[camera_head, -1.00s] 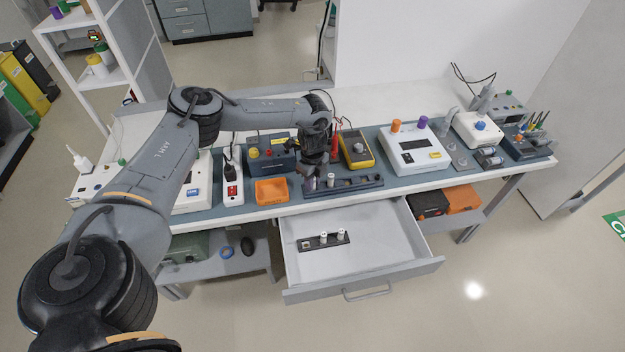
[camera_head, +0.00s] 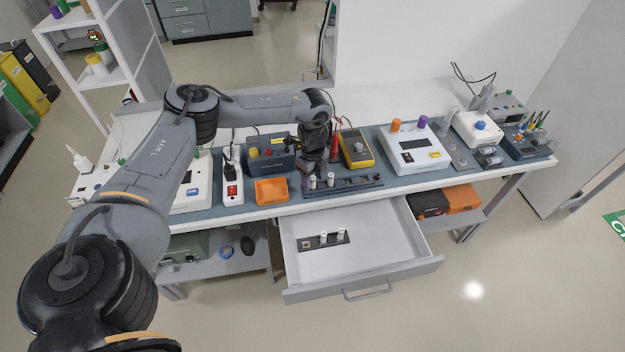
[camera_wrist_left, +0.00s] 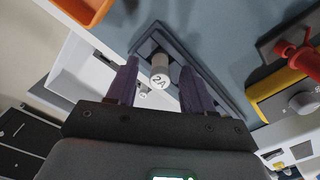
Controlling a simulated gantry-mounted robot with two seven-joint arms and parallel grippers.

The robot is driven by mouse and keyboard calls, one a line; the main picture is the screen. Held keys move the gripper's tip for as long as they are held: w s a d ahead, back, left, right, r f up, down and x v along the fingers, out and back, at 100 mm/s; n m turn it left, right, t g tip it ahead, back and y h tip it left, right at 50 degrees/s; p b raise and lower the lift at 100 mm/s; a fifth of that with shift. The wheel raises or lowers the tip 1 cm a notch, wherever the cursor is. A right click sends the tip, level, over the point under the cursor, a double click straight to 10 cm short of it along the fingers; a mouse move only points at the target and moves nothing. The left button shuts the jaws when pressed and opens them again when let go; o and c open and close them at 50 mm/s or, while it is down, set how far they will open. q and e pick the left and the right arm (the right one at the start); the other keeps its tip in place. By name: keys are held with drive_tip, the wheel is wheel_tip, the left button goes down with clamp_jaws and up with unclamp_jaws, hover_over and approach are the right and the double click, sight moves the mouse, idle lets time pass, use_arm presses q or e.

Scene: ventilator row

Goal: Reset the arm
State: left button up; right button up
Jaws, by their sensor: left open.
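My left gripper (camera_head: 313,168) is open and empty, just above and behind the left end of a dark holder (camera_head: 352,187) on the bench. Two small white-topped cylinders, a left one (camera_head: 313,182) and a right one (camera_head: 331,180), stand upright in this holder. In the left wrist view, the spread fingers (camera_wrist_left: 160,70) show on either side of a cylinder marked "2A" (camera_wrist_left: 160,78); I cannot tell how far above it they are. My left arm (camera_head: 140,170) reaches in from the left. My right gripper is not in view.
The open drawer (camera_head: 375,245) below holds a dark strip (camera_head: 340,240) with small white-topped cylinders. An orange tray (camera_head: 271,190), a yellow meter (camera_head: 356,148) with a red probe (camera_head: 334,150), and a white device (camera_head: 415,150) stand near the gripper.

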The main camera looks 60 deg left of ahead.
use_arm(q)
wheel_tip(320, 180, up, 8)
drive_tip(key=shift+r, duration=0.15)
drive_tip(key=shift+r+p, duration=0.4)
drive_tip(key=shift+r, duration=0.05)
drive_tip(key=w+d+f+m+t, duration=0.15)
drive_tip(key=d+f, duration=0.25)
drive_tip(key=d, duration=0.5)
drive_tip(key=w+d+f+m+t+h, duration=0.15)
drive_tip(key=d+f, duration=0.25)
drive_tip(key=d, duration=0.4)
drive_tip(key=w+d+f+m, duration=0.2)
drive_tip(key=d+f+m, duration=0.15)
drive_tip(key=d, duration=0.55)
drive_tip(key=s+d+n+t+h, duration=0.2)
drive_tip(key=s+d+t+h, duration=0.15)
drive_tip(key=d, duration=1.75)
drive_tip(key=s+d+r+n+t+y, duration=0.1)
drive_tip(key=s+r+n, duration=0.4)
drive_tip(key=s+n, duration=0.15)
drive_tip(key=s+a+f+n+g+y, duration=0.2)
drive_tip(key=s+a+n+g+y, duration=0.2)
drive_tip(key=s+a+n, duration=0.9)
wheel_tip(320, 180, up, 12)
drive_tip(key=s+a+m+p, duration=0.1)
drive_tip(key=a+m+p, duration=0.1)
drive_tip(key=p, duration=1)
drive_tip(key=shift+s+f, duration=0.15)
drive_tip(key=shift+s, duration=0.05)
